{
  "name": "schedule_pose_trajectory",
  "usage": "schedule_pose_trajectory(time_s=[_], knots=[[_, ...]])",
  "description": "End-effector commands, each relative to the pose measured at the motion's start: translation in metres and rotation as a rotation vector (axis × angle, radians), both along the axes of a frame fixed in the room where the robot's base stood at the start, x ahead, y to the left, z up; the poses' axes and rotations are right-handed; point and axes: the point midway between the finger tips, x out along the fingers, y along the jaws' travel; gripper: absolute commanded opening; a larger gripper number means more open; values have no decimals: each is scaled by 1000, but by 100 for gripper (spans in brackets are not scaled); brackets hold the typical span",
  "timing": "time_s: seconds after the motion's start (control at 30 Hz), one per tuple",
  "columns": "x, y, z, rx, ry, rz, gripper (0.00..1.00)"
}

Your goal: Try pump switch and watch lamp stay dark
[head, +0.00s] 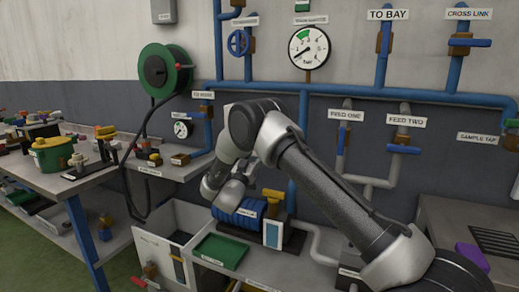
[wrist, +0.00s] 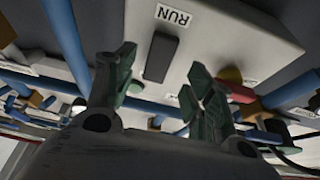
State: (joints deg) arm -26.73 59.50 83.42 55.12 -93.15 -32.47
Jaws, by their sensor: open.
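In the wrist view a pale control panel (wrist: 225,40) fills the upper middle, with a label reading RUN (wrist: 173,15) upside down. Below the label is a dark switch (wrist: 160,57). My gripper (wrist: 162,68) is open, its two green-grey fingers on either side of the switch in the picture; I cannot tell whether either touches it. A dull yellow rounded part (wrist: 231,75), possibly the lamp, sits near the panel's edge beside a red part (wrist: 238,93). It shows no clear glow. In the head view my arm hides the fingers and most of the panel.
The blue pump (head: 239,212) sits below my arm on the bench, by a green tray (head: 219,251). Blue pipes, a pressure gauge (head: 309,47) and valves line the wall. A hose reel (head: 164,70) hangs left. A cluttered table (head: 79,184) stands at far left.

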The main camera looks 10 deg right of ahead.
Motion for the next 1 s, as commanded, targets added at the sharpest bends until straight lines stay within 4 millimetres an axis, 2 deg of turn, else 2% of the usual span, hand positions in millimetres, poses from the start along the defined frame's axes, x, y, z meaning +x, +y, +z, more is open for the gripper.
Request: schedule_pose_trajectory(time_s=[0.2, 0.47, 0.83, 0.93, 0.97, 1.0], knots=[[-35, 27, -19, -1, 1, 3, 54], [-55, 40, -29, -1, 0, 0, 54], [-54, 41, -32, 19, 2, 13, 54], [-39, 49, -52, 79, 71, 83, 54], [-32, 54, -62, 103, 108, 121, 54], [-23, 63, -81, 137, 176, 182, 54]])
